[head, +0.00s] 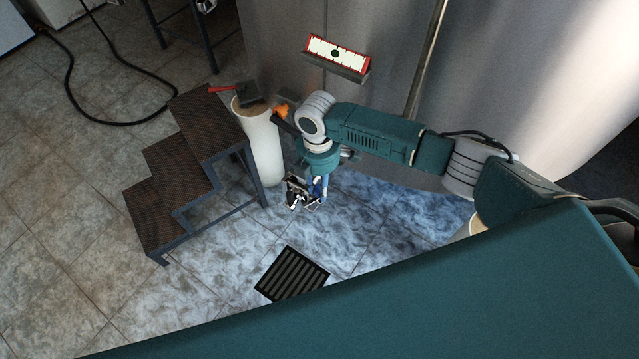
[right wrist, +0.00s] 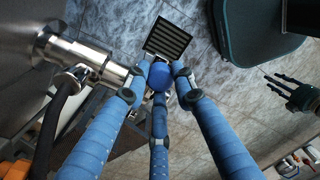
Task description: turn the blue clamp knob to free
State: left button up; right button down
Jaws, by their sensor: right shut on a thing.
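The blue clamp knob (right wrist: 160,77) shows in the right wrist view between the tips of my right gripper (right wrist: 158,88). The gripper's blue-banded fingers are shut on it, and their tips hide part of the knob. A shiny metal pipe fitting (right wrist: 78,55) comes in from the left, with its end at the fingertips. In the head view my right gripper (head: 306,190) is low in front of the tank, right of the white post; the knob is too small to make out there. My left gripper (right wrist: 272,90) shows at the right of the right wrist view, fingers spread, apart from the knob.
Brown metal steps (head: 180,170) stand left of a white cylindrical post (head: 262,150). The big grey tank (head: 285,50) rises behind my right arm. A floor drain grate (head: 292,273) lies in the tiles. A black hose (head: 120,122) lies at the far left. The tiled floor around the grate is clear.

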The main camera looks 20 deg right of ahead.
aim_at(317, 188)
jog(key=shift+a+r+n+p, duration=0.1)
jog(key=shift+n+p, duration=0.2)
jog(key=shift+n, duration=2)
jog(key=c, duration=1.4)
grip_release()
jog(key=shift+c, duration=0.2)
notch_tip(317, 188, up, 12)
jog(key=shift+w, duration=0.2)
jog(key=shift+a, duration=0.1)
